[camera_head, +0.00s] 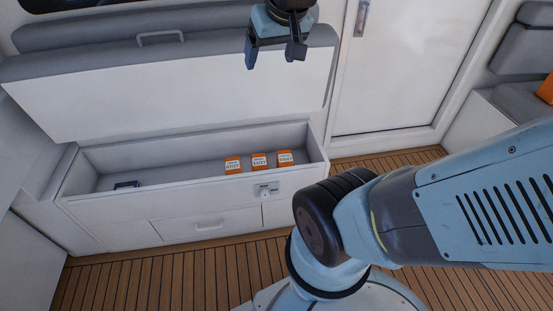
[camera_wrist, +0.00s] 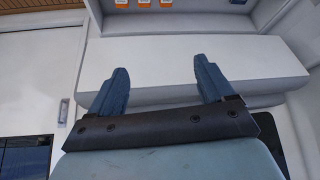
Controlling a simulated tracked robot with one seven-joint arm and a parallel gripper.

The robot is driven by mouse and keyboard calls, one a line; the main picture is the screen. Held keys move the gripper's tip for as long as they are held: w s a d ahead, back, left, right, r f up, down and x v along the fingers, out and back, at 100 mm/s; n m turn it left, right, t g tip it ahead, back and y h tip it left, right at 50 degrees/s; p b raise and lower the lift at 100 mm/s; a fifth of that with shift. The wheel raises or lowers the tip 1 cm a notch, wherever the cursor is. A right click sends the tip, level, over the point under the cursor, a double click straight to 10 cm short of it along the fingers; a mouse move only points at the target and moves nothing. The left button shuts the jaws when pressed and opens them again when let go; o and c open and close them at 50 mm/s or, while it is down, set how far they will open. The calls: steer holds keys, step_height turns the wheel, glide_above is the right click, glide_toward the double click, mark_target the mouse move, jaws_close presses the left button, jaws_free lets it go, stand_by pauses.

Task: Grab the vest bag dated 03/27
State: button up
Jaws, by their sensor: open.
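Three orange bags with white labels stand side by side in the open compartment in the head view: a left bag (camera_head: 233,166), a middle bag (camera_head: 259,162) and a right bag (camera_head: 285,159). Their label dates are too small to read surely, so I cannot tell which is 03/27. Their lower parts also show at the top edge of the wrist view, for example the middle one (camera_wrist: 143,3). My gripper (camera_head: 277,58) is open and empty, high above the compartment in front of the raised lid. Its two fingers also show in the wrist view (camera_wrist: 160,85).
The bench compartment (camera_head: 195,189) is open, its lid (camera_head: 180,90) raised behind it. A small dark blue object (camera_head: 126,185) lies at the compartment's left end. A white door (camera_head: 400,70) stands right. The compartment's middle is clear.

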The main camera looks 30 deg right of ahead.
steer(key=o, duration=0.3)
steer(key=w+d+f, duration=0.1)
steer(key=w+f, duration=0.3)
steer(key=w, duration=0.3)
steer(key=w+d+f+m, duration=0.1)
steer(key=w+d+f, duration=0.1)
steer(key=w+f, duration=0.3)
steer(key=shift+w+d+m+t, duration=0.25)
steer(key=shift+w+m+t, duration=0.05)
steer(key=shift+w, duration=0.55)
steer(key=m+t+h, duration=0.2)
steer(key=h, duration=0.1)
glide_above(286, 159)
steer(key=s+a, duration=0.3)
steer(key=s, duration=0.5)
step_height(286, 159, down, 48)
steer(key=x, duration=1.3)
steer(key=shift+w+f, duration=0.15)
